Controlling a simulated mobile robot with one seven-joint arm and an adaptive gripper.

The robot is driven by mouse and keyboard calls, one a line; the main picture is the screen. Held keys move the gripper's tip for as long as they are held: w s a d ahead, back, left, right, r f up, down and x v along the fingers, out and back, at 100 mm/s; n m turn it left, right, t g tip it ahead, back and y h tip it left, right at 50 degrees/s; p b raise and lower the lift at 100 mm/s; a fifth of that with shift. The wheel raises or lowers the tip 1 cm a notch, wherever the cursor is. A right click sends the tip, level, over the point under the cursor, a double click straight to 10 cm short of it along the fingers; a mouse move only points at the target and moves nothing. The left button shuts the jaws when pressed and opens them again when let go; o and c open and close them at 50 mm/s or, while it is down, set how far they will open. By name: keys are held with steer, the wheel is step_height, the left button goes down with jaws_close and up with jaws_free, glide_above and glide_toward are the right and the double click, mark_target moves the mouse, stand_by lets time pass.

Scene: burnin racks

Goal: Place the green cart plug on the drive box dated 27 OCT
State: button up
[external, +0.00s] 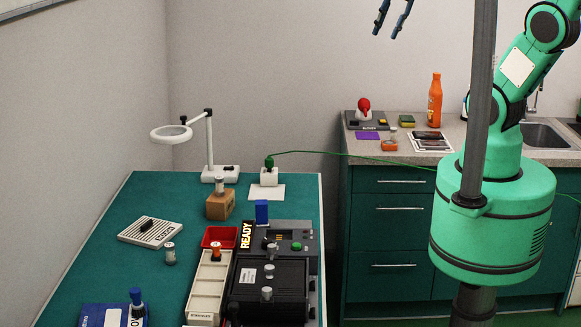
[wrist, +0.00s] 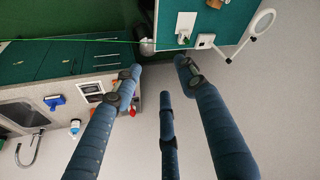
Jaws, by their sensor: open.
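The green cart plug (external: 269,162) stands upright in a white holder (external: 269,178) at the back of the green table. A thin green cable runs from it to the right, towards my base. In the wrist view the plug (wrist: 182,39) looks small and far off. My gripper (external: 385,35) is open and empty, high above the back counter, well apart from the plug. Its blue fingers (wrist: 158,76) are spread in the wrist view. No 27 OCT date is legible, so I cannot tell which box is the drive box.
On the table (external: 110,215) are a magnifier lamp (external: 208,145), a cardboard box (external: 219,206), a red tray (external: 220,237), a cream tray (external: 208,287), a black unit (external: 268,287) with a READY sign and a blue box (external: 112,315). The counter holds an orange bottle (external: 435,102).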

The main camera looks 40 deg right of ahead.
steer(key=s+f, duration=0.1)
steer(key=s, duration=0.7)
steer(key=shift+d+f+t, duration=0.15)
steer(key=shift+d+t, duration=0.1)
steer(key=shift+t, duration=0.15)
step_height(320, 180, down, 15)
steer(key=b, duration=1.5)
